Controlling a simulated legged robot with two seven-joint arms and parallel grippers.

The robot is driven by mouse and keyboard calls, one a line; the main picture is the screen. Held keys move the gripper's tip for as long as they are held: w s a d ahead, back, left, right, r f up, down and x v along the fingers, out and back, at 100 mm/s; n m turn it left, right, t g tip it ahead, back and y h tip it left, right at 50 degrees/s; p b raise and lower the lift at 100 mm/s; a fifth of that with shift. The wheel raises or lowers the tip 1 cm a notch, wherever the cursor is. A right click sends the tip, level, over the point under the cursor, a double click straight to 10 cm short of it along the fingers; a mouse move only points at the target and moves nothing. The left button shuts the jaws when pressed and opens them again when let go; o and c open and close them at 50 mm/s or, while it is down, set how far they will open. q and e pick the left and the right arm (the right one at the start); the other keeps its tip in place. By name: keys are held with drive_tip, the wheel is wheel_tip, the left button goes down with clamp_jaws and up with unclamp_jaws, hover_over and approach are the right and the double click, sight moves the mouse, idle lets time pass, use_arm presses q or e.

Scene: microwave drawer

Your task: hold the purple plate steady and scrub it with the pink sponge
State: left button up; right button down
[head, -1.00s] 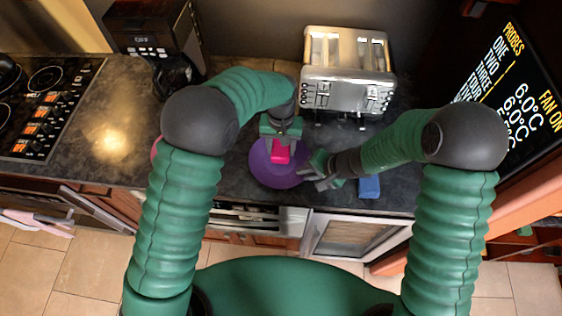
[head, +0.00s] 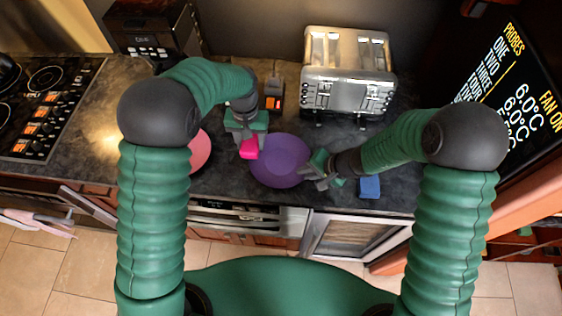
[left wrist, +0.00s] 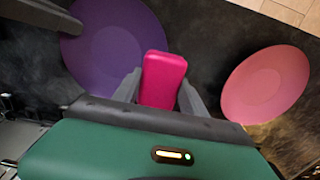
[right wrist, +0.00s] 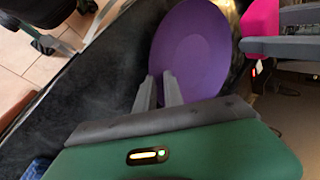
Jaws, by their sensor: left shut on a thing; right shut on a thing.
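The purple plate (head: 280,161) lies on the dark counter in front of the toaster. My right gripper (head: 312,174) is shut on its right rim; the right wrist view shows the plate (right wrist: 193,52) between the fingers (right wrist: 158,92). My left gripper (head: 247,142) is shut on the pink sponge (head: 249,150), at the plate's left edge. In the left wrist view the sponge (left wrist: 162,80) sits between the fingers, beside the purple plate (left wrist: 112,45). I cannot tell whether the sponge touches the plate's rim.
A pink plate (head: 200,150) lies left of the purple plate, partly behind my left arm. A blue sponge (head: 369,187) lies to the right near the counter's front edge. The toaster (head: 348,75) stands behind, and a coffee machine (head: 152,30) at back left.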

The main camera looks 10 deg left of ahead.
drive_tip(key=shift+f, duration=0.1)
drive_tip(key=c, duration=1.4)
unclamp_jaws()
drive_tip(key=shift+a, duration=0.1)
drive_tip(key=shift+o, duration=0.2)
drive_tip(key=shift+d+r, duration=0.3)
drive_tip(key=shift+r, duration=0.05)
drive_tip(key=v, duration=1.1)
drive_tip(key=shift+a+r, duration=0.15)
drive_tip(key=shift+a, duration=0.05)
